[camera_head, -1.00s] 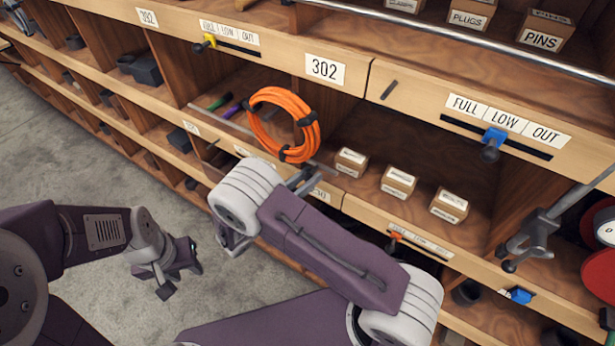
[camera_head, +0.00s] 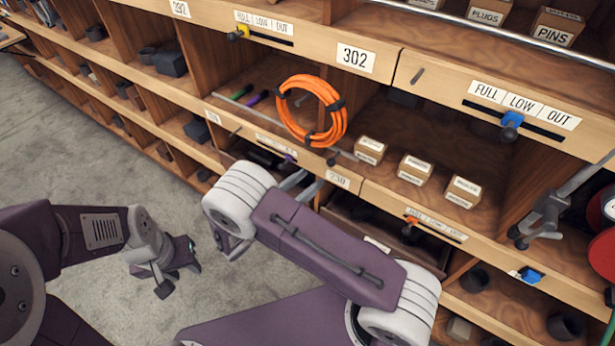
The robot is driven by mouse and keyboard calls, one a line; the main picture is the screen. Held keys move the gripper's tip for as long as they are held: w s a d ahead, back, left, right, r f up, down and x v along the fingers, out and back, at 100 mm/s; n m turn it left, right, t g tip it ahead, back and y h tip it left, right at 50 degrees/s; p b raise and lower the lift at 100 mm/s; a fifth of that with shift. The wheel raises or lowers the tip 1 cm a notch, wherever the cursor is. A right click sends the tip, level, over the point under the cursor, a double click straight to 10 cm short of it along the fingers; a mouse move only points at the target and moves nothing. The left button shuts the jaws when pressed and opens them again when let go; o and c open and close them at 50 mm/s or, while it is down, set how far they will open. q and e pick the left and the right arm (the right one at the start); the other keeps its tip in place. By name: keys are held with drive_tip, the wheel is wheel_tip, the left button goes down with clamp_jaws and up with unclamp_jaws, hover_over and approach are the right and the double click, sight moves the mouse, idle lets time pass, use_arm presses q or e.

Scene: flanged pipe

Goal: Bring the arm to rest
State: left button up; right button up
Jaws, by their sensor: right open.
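My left gripper (camera_head: 172,276) hangs over the bare floor at the lower left, apart from the shelves. It looks empty, and its jaw gap is unclear at this angle. My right arm (camera_head: 325,250) reaches up from the bottom, bent, in front of the shelf unit. My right gripper (camera_head: 306,186) shows only in part behind its pale wrist, near the shelf edge below the orange coil; it is open, and I see nothing held in it. No flanged pipe is recognisable in view.
The wooden shelf unit (camera_head: 355,58) crosses the view. It holds an orange cable coil (camera_head: 311,110), several small boxes (camera_head: 415,170) and sliding tags (camera_head: 510,122). A metal clamp (camera_head: 545,215) juts out at the right. Free floor (camera_head: 90,170) lies at the left.

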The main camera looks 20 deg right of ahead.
drive_tip(key=s+d+f+m+g+y+b, duration=0.2)
drive_tip(key=s+d+f+m+g+y, duration=0.25)
drive_tip(key=s+d+m+g, duration=0.45)
use_arm(q)
drive_tip(key=f, duration=0.1)
drive_tip(key=f+b, duration=0.1)
drive_tip(key=f, duration=0.1)
drive_tip(key=shift+w+d+f+b, duration=0.15)
drive_tip(key=shift+d+f+b, duration=0.2)
drive_tip(key=shift+f+b, duration=0.05)
use_arm(e)
drive_tip(key=s+a+f+m+t+y, duration=0.1)
drive_tip(key=s+a+m+y, duration=0.3)
drive_tip(key=m+y, duration=0.7)
drive_tip(key=a+m, duration=0.2)
drive_tip(key=m, duration=0.4)
drive_tip(key=shift+s+t, duration=0.35)
drive_tip(key=shift+t, duration=0.05)
